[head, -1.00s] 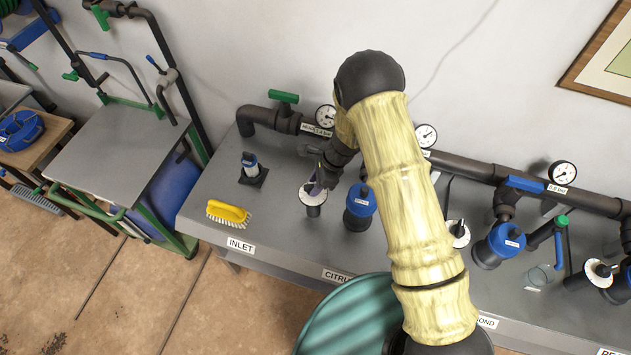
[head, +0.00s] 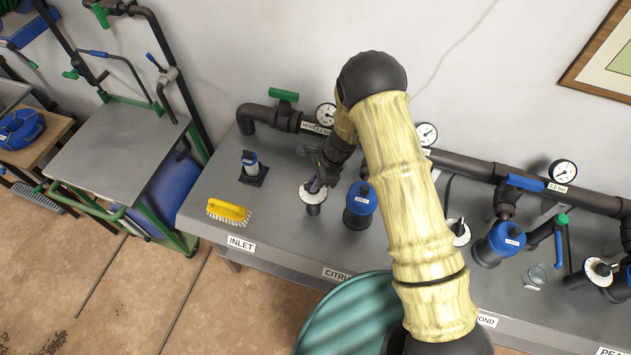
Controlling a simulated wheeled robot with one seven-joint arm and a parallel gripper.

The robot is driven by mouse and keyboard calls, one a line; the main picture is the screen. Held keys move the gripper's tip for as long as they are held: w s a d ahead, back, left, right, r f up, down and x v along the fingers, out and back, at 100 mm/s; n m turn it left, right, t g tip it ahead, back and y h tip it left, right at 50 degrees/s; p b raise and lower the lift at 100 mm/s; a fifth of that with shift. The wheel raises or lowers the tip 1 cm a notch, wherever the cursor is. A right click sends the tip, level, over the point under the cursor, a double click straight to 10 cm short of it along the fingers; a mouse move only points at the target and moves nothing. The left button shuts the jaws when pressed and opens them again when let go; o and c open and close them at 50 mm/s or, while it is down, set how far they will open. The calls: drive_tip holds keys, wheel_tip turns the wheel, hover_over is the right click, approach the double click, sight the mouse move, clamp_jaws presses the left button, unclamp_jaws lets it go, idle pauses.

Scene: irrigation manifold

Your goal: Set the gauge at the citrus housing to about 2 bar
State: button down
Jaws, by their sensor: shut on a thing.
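A small valve with a white round dial (head: 309,197) and a dark purple knob (head: 314,186) stands on the grey bench, above the CITRUS label (head: 336,274). My gripper (head: 317,180) reaches down to this knob and is shut on it. A blue-capped housing (head: 360,201) stands just to the right of the valve. A round white gauge (head: 427,134) sits on the pipe behind, right beside my arm. Its needle is too small to read, and my arm hides most of its label.
A gauge (head: 326,114) at the inlet and another (head: 563,171) at right sit on the pipe. A yellow brush (head: 229,211) and a small blue-topped device (head: 251,166) lie left. More blue-capped housings (head: 506,238) stand right.

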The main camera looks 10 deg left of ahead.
drive_tip(key=n+g+b, duration=0.1)
drive_tip(key=n, duration=0.3)
drive_tip(key=shift+w+h, duration=0.15)
drive_tip(key=shift+h, duration=0.25)
drive_tip(key=c, duration=1.4)
unclamp_jaws()
drive_tip(key=shift+c, duration=0.2)
drive_tip(key=shift+r, duration=0.1)
drive_tip(key=b+v, duration=0.4)
drive_tip(key=v, duration=1.3)
drive_tip(key=shift+w, duration=0.35)
drive_tip(key=shift+d+r, duration=0.1)
drive_tip(key=shift+d, duration=0.05)
